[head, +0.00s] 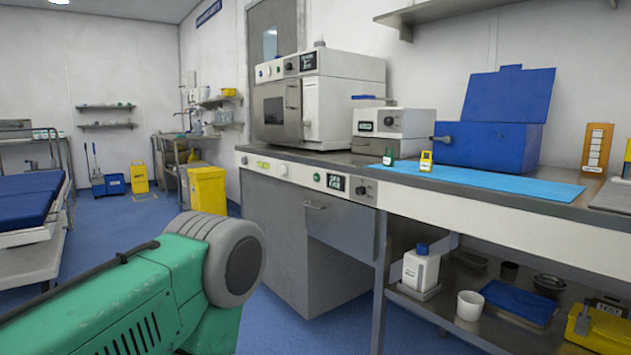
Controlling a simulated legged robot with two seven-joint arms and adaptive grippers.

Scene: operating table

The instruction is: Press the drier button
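A white and grey oven-like machine (345,98) stands on the counter's left end. It has a closed windowed door and a top panel with small controls and a display (308,62). Below the counter edge, a grey cabinet (275,235) carries a front panel with a small green round button (316,177), a lit display (335,182) and a dark knob (361,190). No readable label tells me which unit is the drier. A green arm with a grey round joint comes in from the lower left, apart from the cabinet. Neither gripper is in view.
The counter holds a smaller white device (392,130), a blue mat (480,181) and an open blue box (487,145). A lower shelf holds a white bottle (421,268) and a white cup (470,305). A bed (30,203) stands left; blue floor (130,235) between is clear.

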